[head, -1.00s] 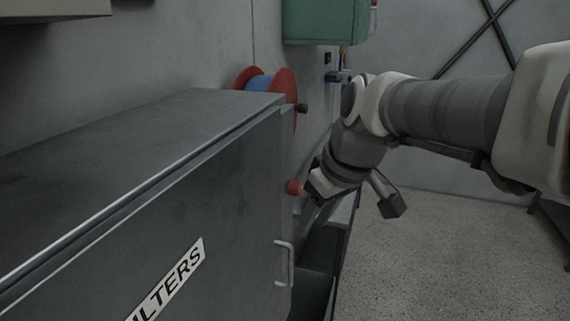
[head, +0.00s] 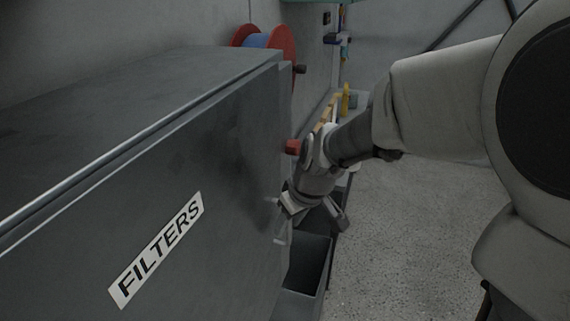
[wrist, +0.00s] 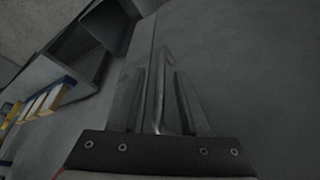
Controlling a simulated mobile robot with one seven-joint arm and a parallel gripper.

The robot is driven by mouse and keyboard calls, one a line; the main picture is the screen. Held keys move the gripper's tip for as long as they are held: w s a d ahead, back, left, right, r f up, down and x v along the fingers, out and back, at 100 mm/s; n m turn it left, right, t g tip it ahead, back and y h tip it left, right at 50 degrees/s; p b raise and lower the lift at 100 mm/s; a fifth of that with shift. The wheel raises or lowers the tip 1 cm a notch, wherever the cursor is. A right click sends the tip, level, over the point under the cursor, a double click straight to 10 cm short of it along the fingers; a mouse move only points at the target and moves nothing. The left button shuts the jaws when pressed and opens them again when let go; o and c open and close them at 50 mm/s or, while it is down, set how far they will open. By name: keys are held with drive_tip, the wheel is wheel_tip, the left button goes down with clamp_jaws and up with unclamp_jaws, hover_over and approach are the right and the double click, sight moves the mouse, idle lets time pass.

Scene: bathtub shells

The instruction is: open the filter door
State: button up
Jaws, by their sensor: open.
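The filter door (head: 190,240) is the dark grey front of a metal cabinet, with a white "FILTERS" label (head: 155,250). It looks closed. Its pale bar handle (head: 284,239) is near the door's right edge, partly hidden by my gripper (head: 279,208). In the wrist view, my gripper (wrist: 160,85) is open, with one finger on each side of the handle (wrist: 160,75). The handle runs lengthwise between the fingers. I cannot tell whether either finger touches it. The door face (wrist: 240,70) fills the right of the wrist view.
A red and blue reel (head: 268,42) is behind the cabinet's top. A red knob (head: 292,147) is just beyond the cabinet's right edge. Dark open bins (head: 305,270) stand to the right of the cabinet. The speckled floor (head: 400,250) further right is clear.

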drive_tip(key=shift+f, duration=0.1)
clamp_jaws()
idle(1.4)
